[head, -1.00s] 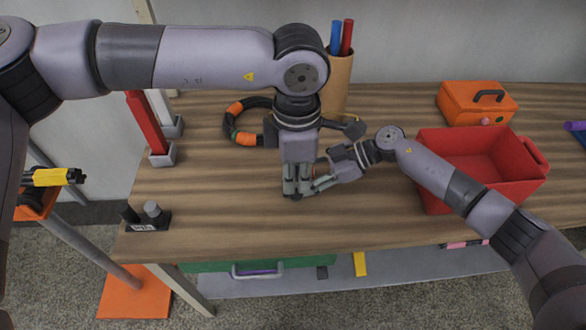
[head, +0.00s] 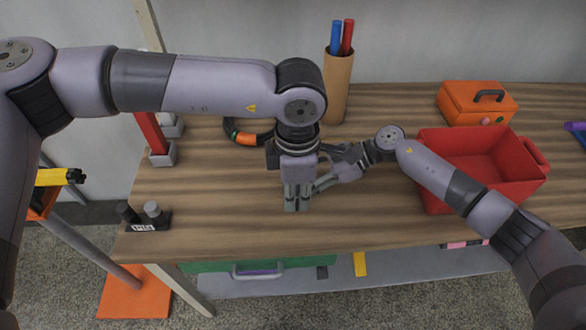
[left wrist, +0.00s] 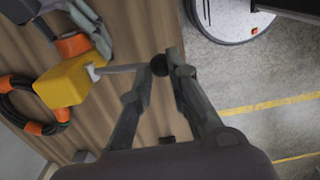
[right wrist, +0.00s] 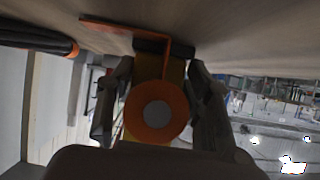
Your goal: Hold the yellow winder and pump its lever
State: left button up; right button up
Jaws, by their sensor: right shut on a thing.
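The yellow winder (left wrist: 66,80) shows in the left wrist view, with a thin grey lever (left wrist: 120,68) ending in a black knob (left wrist: 160,66). In the right wrist view, its yellow body is behind an orange disc with a grey centre (right wrist: 156,111). My right gripper (right wrist: 160,80) is shut on the winder, a finger on each side. My left gripper (head: 297,206) points down over the table; in its wrist view (left wrist: 161,68) its fingers are apart, with the knob between the tips. I cannot tell whether they touch it. In the head view the grippers hide the winder.
A black and orange hose (head: 247,138) lies behind my left gripper. A brown tube with pens (head: 337,88) stands at the back. A red bin (head: 430,180) and an orange toolbox (head: 462,105) are at the right.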

aim_at(296, 203)
pick_arm(q)
jog(key=shift+f, duration=1)
jog(key=shift+f, duration=0.8)
jog(key=shift+s+r, duration=0.15)
jog(key=shift+r, duration=2.35)
jog(key=shift+w+r, duration=0.35)
jog(key=shift+r, duration=0.45)
jog(key=shift+w+r, duration=0.3)
jog(key=shift+r, duration=0.5)
jog(key=shift+f, duration=0.1)
